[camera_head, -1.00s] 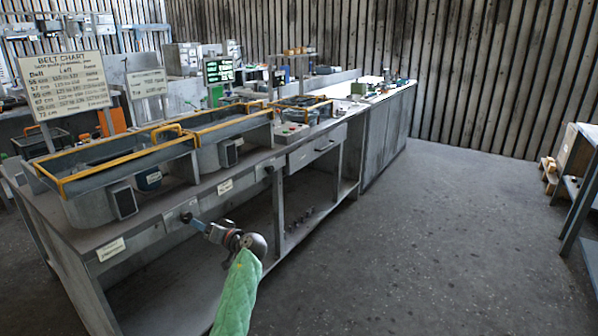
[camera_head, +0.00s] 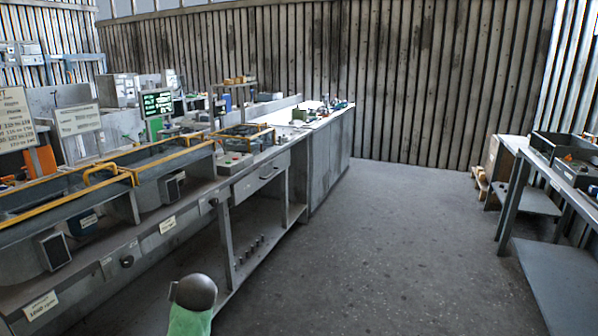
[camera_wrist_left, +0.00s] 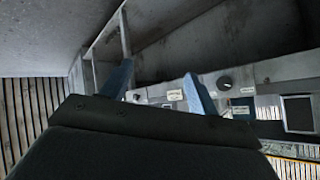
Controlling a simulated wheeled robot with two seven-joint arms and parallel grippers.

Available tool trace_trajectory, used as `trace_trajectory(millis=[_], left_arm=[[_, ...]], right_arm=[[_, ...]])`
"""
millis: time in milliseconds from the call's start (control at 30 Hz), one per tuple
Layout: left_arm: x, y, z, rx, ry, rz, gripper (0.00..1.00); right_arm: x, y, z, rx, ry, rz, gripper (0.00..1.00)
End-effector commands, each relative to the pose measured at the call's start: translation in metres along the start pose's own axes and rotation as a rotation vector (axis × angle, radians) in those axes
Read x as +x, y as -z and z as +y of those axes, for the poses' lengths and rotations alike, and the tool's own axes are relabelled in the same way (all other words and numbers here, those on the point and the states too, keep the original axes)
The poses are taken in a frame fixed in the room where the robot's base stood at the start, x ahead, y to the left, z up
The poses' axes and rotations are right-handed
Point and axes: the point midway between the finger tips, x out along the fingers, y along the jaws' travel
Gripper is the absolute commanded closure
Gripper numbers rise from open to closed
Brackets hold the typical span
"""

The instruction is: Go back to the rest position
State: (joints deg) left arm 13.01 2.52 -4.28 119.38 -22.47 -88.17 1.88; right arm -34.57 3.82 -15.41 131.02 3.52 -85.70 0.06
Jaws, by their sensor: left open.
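My left gripper (camera_wrist_left: 158,70) shows in the left wrist view with its two blue fingers spread and nothing between them. The grey workbench front, with a dark round knob (camera_wrist_left: 224,83) and small labels, lies beyond the fingers. The picture there is turned over, and I cannot tell the exact distance. In the head view only a piece of my arm with a green sleeve and a round grey joint shows at the bottom; no gripper fingers are visible there. My right gripper is in neither view.
The long workbench (camera_head: 268,172) runs along the left, carrying yellow-edged bins (camera_head: 160,160), a control box (camera_head: 232,160) and sign boards (camera_head: 77,120). A dark table (camera_head: 560,270) with trays (camera_head: 560,155) stands at the right. The grey floor (camera_head: 400,230) between them is clear.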

Motion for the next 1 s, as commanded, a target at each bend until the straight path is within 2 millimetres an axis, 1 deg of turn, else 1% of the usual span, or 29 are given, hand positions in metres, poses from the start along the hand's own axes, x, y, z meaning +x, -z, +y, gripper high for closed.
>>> trace_trajectory(millis=[33,167,200,367,400,567,700,767,800,867,900,1000], left_arm=[[-0.016,-0.016,0.012,0.017,-0.063,-0.012,0.39],[-0.052,-0.059,0.043,0.055,-0.217,-0.045,0.39],[-0.062,-0.072,0.051,0.066,-0.258,-0.056,0.39],[-0.105,-0.125,0.075,0.094,-0.399,-0.106,0.39],[-0.115,-0.139,0.080,0.100,-0.428,-0.120,0.39],[-0.152,-0.189,0.093,0.118,-0.519,-0.176,0.39],[-0.180,-0.233,0.098,0.131,-0.562,-0.236,0.39],[-0.191,-0.253,0.098,0.138,-0.571,-0.267,0.39],[-0.197,-0.266,0.098,0.142,-0.576,-0.289,0.39],[-0.206,-0.287,0.099,0.149,-0.584,-0.325,0.39],[-0.211,-0.302,0.099,0.154,-0.589,-0.352,0.39],[-0.225,-0.338,0.099,0.164,-0.598,-0.419,0.39]], right_arm=[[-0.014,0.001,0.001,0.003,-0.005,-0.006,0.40],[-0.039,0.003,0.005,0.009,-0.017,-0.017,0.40],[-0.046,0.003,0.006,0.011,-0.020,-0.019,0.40],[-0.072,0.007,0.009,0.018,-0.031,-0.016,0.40],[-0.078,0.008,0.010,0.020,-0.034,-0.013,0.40],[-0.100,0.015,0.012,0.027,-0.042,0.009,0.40],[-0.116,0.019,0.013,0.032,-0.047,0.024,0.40],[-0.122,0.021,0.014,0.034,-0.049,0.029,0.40],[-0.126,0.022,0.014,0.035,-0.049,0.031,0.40],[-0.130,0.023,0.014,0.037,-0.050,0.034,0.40],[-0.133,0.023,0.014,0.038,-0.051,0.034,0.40],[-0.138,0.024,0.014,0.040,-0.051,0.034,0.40]])
